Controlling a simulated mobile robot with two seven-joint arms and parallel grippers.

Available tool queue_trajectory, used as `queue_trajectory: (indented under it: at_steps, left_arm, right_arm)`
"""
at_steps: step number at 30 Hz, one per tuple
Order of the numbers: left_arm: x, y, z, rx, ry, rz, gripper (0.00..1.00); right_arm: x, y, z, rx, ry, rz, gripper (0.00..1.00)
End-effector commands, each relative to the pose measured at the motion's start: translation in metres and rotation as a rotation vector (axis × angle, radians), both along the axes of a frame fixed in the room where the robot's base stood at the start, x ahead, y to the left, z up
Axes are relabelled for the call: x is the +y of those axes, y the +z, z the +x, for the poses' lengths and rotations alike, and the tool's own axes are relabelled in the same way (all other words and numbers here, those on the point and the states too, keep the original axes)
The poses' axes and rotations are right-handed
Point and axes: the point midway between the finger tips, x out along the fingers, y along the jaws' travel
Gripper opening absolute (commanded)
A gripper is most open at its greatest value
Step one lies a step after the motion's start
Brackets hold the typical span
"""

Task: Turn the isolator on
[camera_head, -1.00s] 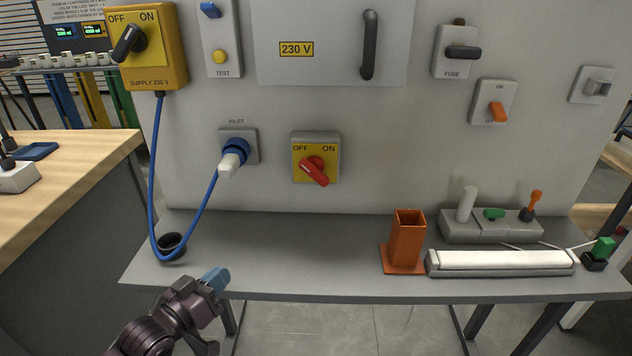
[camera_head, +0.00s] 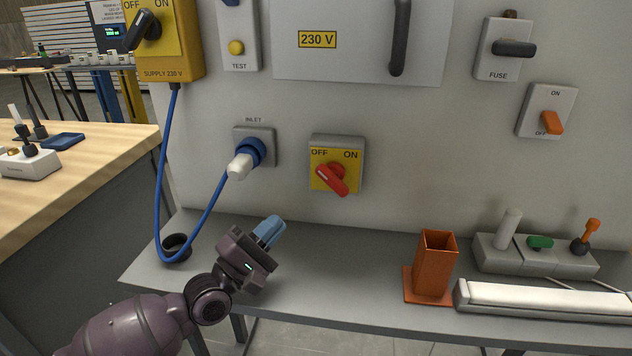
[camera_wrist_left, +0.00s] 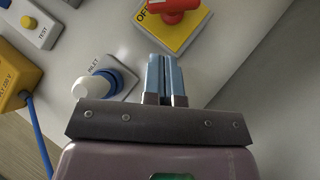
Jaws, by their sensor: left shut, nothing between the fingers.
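The isolator (camera_head: 346,156) is a yellow plate on a grey box on the upright panel, marked OFF at left and ON at right. Its red handle (camera_head: 332,179) slants from upper left to lower right. In the left wrist view the red handle (camera_wrist_left: 174,8) shows at the top edge, partly cut off. My left gripper (camera_head: 270,228) is shut and empty, with its blue fingers together. It is over the shelf, below and left of the isolator, apart from it. Its fingertips (camera_wrist_left: 164,60) point toward the yellow plate in the left wrist view. My right gripper is not in view.
A blue inlet plug (camera_head: 252,153) with a hanging blue cable (camera_head: 162,190) is left of the isolator. An orange holder (camera_head: 435,265) stands on the grey shelf (camera_head: 340,275) at right. The panel around the isolator is clear.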

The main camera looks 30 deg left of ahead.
Motion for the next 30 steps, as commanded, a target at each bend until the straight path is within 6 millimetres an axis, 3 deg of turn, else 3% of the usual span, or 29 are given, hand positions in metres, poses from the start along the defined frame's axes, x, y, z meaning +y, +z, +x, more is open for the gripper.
queue_trajectory:
  at_steps: [3, 9, 23, 30]
  left_arm:
    - [0.004, 0.004, -0.001, 0.016, -0.047, -0.136, 0.0]
    - [0.006, 0.007, -0.002, 0.032, -0.097, -0.245, 0.0]
    - [0.005, 0.008, -0.001, 0.039, -0.106, -0.259, 0.0]
    - [-0.002, 0.022, 0.019, 0.034, -0.108, -0.26, 0.0]
  right_arm:
    - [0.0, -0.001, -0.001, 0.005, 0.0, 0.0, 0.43]
    - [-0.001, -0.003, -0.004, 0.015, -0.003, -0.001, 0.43]
    - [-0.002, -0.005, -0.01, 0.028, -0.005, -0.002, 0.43]
    - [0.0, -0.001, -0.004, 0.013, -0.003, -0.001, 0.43]
